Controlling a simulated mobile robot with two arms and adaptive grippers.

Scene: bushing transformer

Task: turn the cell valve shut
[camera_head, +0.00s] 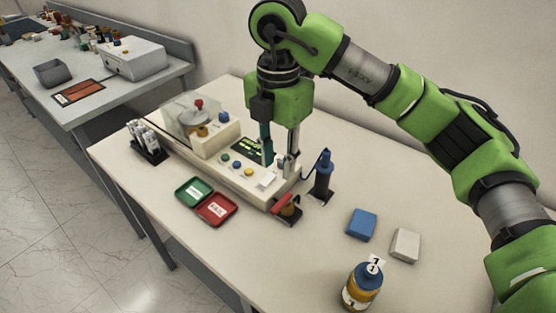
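A beige instrument (235,165) with buttons and a small green-lit display stands on the white table. At its front right end, a small red lever (282,203) sits by an amber part on a dark base; it looks like the cell valve. My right gripper (279,160) points down over the right part of the instrument, behind the red lever and apart from it. Its two fingers are spread, and I see nothing held between them. A pale upright fitting (287,166) is close to the right finger; whether they touch is unclear. My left gripper is out of view.
A dark blue upright tool (323,174) stands right of the instrument. Green (194,193) and red (217,209) trays lie in front. A blue block (362,224), a white block (405,245) and a labelled amber bottle (360,289) stand at right. Vials (148,143) stand at left.

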